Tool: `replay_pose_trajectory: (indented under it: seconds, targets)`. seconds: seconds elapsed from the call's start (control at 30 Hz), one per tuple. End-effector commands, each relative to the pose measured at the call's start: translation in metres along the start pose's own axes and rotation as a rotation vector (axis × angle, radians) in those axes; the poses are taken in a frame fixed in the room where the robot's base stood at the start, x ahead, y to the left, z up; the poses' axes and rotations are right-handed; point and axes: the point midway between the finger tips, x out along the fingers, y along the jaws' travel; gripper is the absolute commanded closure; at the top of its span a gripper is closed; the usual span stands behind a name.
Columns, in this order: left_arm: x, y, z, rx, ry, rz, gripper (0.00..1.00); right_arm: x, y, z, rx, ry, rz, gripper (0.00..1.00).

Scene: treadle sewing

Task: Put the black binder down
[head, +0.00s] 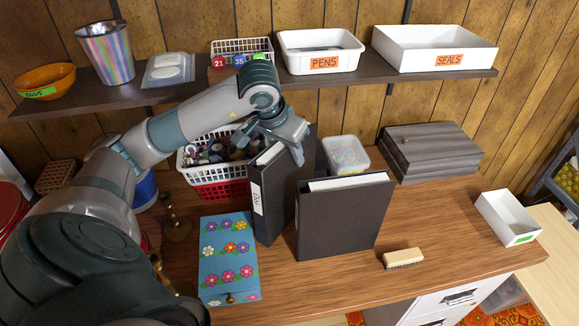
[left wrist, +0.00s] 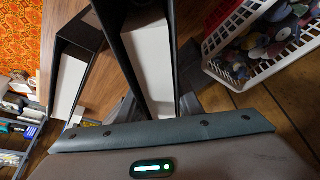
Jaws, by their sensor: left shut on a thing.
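A black binder (head: 280,195) with a white spine label stands upright on or just above the wooden desk (head: 430,225); I cannot tell whether its base touches. My left gripper (head: 287,140) is shut on its top edge. In the left wrist view the same binder (left wrist: 150,60), with its white pages, runs up between the fingers (left wrist: 160,108). A second black binder (head: 345,220) stands upright close to its right in the head view. It is the one on the left in the left wrist view (left wrist: 72,70). My right gripper is not in view.
A red and white basket (head: 218,188) of spools stands behind left. A blue flowered box (head: 228,262) lies at front left, a brush (head: 403,258) at front right. A clear tub (head: 345,155) and grey case (head: 430,152) stand behind. A shelf (head: 210,90) hangs above. Desk right of the binders is mostly clear.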

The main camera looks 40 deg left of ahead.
Motion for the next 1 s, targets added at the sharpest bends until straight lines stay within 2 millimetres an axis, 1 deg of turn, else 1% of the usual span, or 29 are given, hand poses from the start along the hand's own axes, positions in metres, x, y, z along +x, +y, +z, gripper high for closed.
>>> replay_pose_trajectory:
  seconds: [0.03,0.2,0.63,1.0]
  targets:
    - [0.003,0.0,0.001,-0.001,0.0,0.002,1.0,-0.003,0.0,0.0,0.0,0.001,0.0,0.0]
    - [0.01,0.0,0.003,-0.001,0.002,0.001,1.0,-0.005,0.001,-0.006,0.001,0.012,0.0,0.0]
    - [0.014,0.0,0.005,-0.001,0.002,0.001,1.0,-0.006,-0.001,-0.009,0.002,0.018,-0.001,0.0]
    - [0.042,0.0,0.017,0.0,0.0,0.001,1.0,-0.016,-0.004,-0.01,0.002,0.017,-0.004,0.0]
